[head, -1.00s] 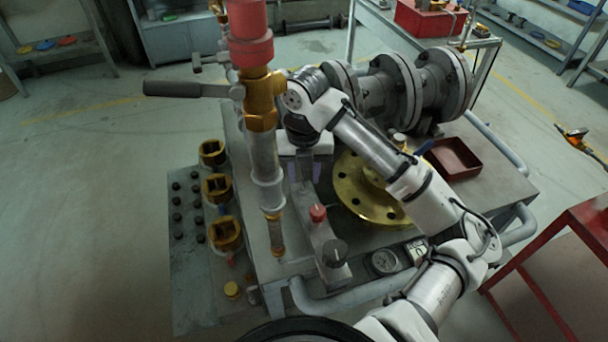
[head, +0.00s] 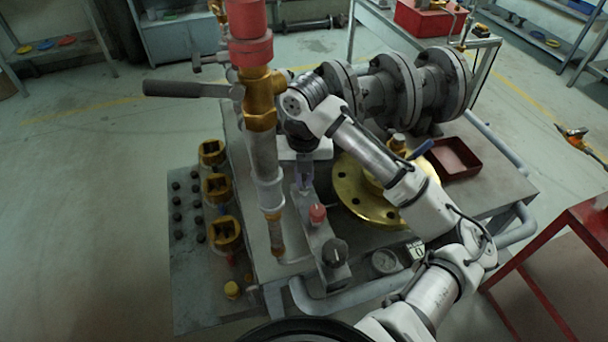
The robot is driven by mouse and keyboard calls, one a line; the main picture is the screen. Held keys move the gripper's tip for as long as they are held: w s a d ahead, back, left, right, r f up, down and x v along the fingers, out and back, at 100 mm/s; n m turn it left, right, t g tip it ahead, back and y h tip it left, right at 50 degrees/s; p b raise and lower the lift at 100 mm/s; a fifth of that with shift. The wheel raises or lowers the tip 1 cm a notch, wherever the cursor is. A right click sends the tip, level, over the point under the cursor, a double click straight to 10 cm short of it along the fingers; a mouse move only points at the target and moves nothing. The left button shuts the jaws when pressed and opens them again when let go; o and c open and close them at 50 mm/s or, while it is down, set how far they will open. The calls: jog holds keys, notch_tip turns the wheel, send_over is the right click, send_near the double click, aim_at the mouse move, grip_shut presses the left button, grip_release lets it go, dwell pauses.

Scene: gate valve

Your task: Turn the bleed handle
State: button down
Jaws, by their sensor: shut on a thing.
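A grey manifold block (head: 318,240) lies along the top of the cart, with a red knob (head: 317,213) in its middle and a black knob (head: 335,252) at its near end. My gripper (head: 304,187) points down at the far end of this block, beyond the red knob. Its pale fingers are shut on a small part there, which I take to be the bleed handle. The fingers and wrist hide that part, so its shape and angle cannot be told.
A tall pipe with a red top (head: 250,50) and a grey lever (head: 190,89) stands just left of my gripper. A brass flange (head: 352,205), a flanged grey valve (head: 385,88) and a red tray (head: 455,157) lie to the right. A gauge (head: 385,261) sits near the front.

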jog(key=shift+m, duration=0.3)
jog(key=m+p, duration=0.2)
jog(key=m, duration=0.1)
jog(key=shift+r, duration=0.15)
jog(key=m+p, duration=0.2)
jog(key=m, duration=0.3)
jog(key=m+p, duration=0.3)
jog(key=m, duration=0.1)
jog(key=shift+m+p, duration=1.05)
jog(key=shift+m, duration=1.15)
jog(key=c, duration=1.4)
grip_release()
jog(key=shift+c, duration=0.2)
